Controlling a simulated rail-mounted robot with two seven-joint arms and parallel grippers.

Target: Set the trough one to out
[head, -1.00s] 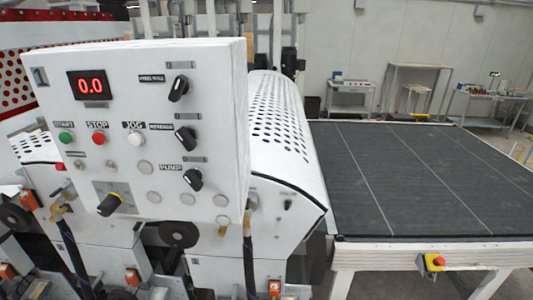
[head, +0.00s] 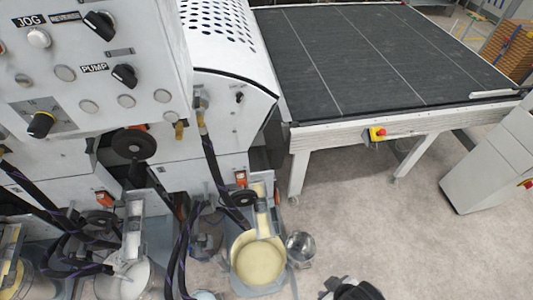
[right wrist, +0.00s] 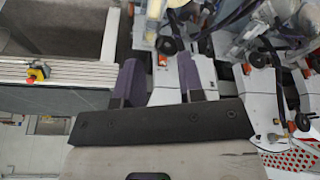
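The roller coater's white control panel (head: 100,60) fills the upper left of the head view, with black knobs including the one labelled PUMP (head: 124,75). I cannot read a trough label or tell which part is trough one. Below are a black round knob (head: 133,144), small orange switches (head: 240,177) and dark hoses. My right gripper (head: 350,289) is partly in view at the bottom edge, apart from the machine. In the right wrist view its two purple-grey fingers (right wrist: 160,75) stand apart with nothing between them. My left gripper is out of view.
A bucket of cream liquid (head: 258,258) stands on the floor before the machine, with a metal container (head: 300,248) beside it. The dark conveyor table (head: 370,60) with a red stop button (head: 377,134) is at the right. Bare floor (head: 370,220) lies in front of it.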

